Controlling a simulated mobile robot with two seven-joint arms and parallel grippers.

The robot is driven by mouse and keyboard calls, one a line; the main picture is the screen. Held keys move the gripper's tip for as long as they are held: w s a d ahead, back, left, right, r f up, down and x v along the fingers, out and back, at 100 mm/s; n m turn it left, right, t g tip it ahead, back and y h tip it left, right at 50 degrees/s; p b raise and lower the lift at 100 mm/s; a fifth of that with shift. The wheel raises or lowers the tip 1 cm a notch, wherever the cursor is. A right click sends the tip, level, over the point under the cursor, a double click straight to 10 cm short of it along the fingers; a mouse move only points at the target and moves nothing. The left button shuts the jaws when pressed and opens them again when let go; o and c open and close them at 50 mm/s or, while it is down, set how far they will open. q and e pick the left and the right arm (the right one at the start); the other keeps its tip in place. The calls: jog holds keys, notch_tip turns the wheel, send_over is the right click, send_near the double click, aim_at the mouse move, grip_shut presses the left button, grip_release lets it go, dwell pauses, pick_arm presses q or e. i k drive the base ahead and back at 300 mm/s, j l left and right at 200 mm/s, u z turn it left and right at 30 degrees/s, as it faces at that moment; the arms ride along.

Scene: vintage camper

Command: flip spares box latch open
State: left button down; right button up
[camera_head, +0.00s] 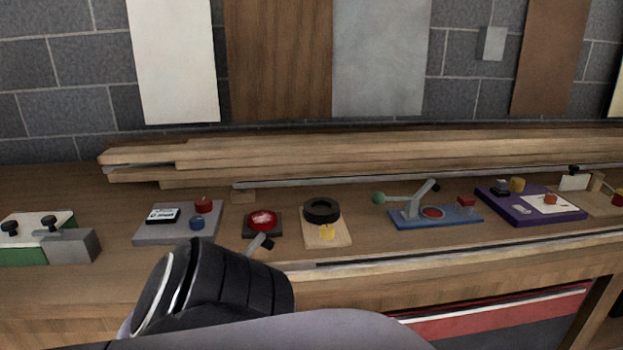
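I cannot make out for certain which thing is the spares box or its latch. At the far left of the bench is a green and white box (30,243) with black knobs on top and a grey block (72,246) at its right side. A dark ribbed part of my arm (230,290) rises from the bottom in front of the bench edge. Neither gripper shows clearly. A short grey bar with a black tip (262,243) sticks out just beyond my arm; I cannot tell whether it is a lever or a fingertip.
The wooden bench (100,285) also bears a grey panel (177,232), a red button (262,220), a black ring (322,210) on a wooden block, a blue-based lever device (440,216) and a purple tray (560,214). Long boards (380,147) lie along the back.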

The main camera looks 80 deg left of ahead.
aim_at(49, 221)
jog(key=u, duration=3.9)
jog(key=i+j, duration=0.2)
jog(key=j, duration=0.15)
jog(key=i+j, duration=0.2)
jog(key=j, duration=0.15)
jog(key=i+j, duration=0.2)
jog(key=j, duration=0.2)
jog(key=i+j, duration=0.15)
jog(key=j, duration=0.2)
jog(key=i+j, duration=0.2)
jog(key=j, duration=0.15)
jog(key=i+j, duration=0.2)
jog(key=j, duration=0.15)
